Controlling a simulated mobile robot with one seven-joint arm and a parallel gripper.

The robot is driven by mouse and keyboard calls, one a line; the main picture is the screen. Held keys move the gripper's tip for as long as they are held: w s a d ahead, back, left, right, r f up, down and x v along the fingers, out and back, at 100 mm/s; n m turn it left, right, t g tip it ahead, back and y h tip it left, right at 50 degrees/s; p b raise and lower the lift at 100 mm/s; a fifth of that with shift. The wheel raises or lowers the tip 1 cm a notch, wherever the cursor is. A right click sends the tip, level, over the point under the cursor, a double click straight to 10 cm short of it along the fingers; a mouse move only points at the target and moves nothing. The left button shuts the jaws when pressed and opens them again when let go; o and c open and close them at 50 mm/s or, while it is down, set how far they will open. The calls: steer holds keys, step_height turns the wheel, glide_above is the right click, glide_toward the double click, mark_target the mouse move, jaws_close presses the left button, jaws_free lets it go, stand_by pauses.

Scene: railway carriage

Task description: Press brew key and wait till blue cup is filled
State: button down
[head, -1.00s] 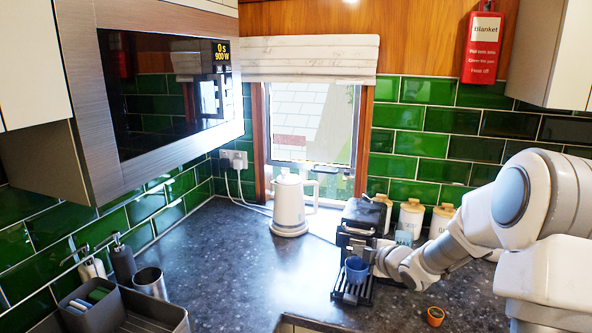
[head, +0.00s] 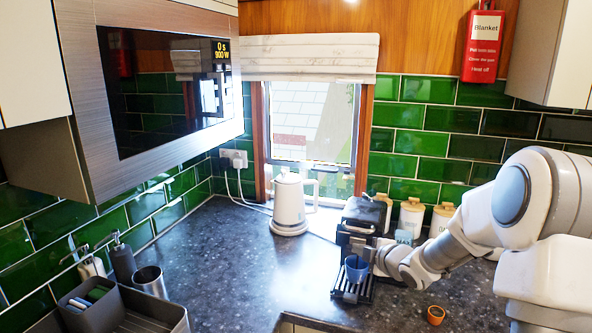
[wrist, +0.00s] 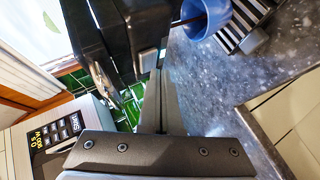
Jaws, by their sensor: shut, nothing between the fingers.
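The black coffee machine (head: 361,218) stands on the dark counter. The blue cup (head: 356,270) is upright on its slatted drip tray (head: 350,293). In the wrist view the cup (wrist: 204,18) is at the top, and a thin dark brown line, seemingly a coffee stream, runs from the machine to it. The fill level is hidden. A small silver square (wrist: 146,62), perhaps the brew key, shows on the machine. My gripper (wrist: 163,100) is shut and empty, its fingers close to the machine's front; I cannot tell whether they touch the key.
A small orange cup (head: 435,315) with dark contents stands right of the machine. A white kettle (head: 290,205) is to the left and white canisters (head: 411,215) are behind. A grey caddy (head: 95,305) and a metal tumbler (head: 150,281) are at lower left. The counter between is clear.

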steer(key=shift+s+a, duration=0.15)
steer(key=shift+s, duration=0.25)
steer(key=s+a+b, duration=0.2)
steer(key=s+b, duration=0.1)
steer(key=s, duration=0.2)
steer(key=shift+s, duration=0.35)
stand_by(0.5)
steer(key=s+d+r+m+g+h+b, duration=0.1)
steer(key=s+d+r+m+h, duration=0.1)
steer(key=s+r+m+h, duration=0.3)
steer(key=s+d+r+m+g+h, duration=0.1)
steer(key=s+d+r+m, duration=0.1)
steer(key=s+m, duration=0.55)
steer(key=s+a+m+g, duration=0.2)
steer(key=s, duration=0.8)
steer(key=s+a+m+g+y, duration=0.1)
steer(key=s+a+m+g, duration=0.1)
steer(key=s, duration=0.8)
steer(key=shift+r+m+g+y+p, duration=0.3)
steer(key=shift+r+m+p, duration=0.15)
steer(key=shift+m, duration=0.4)
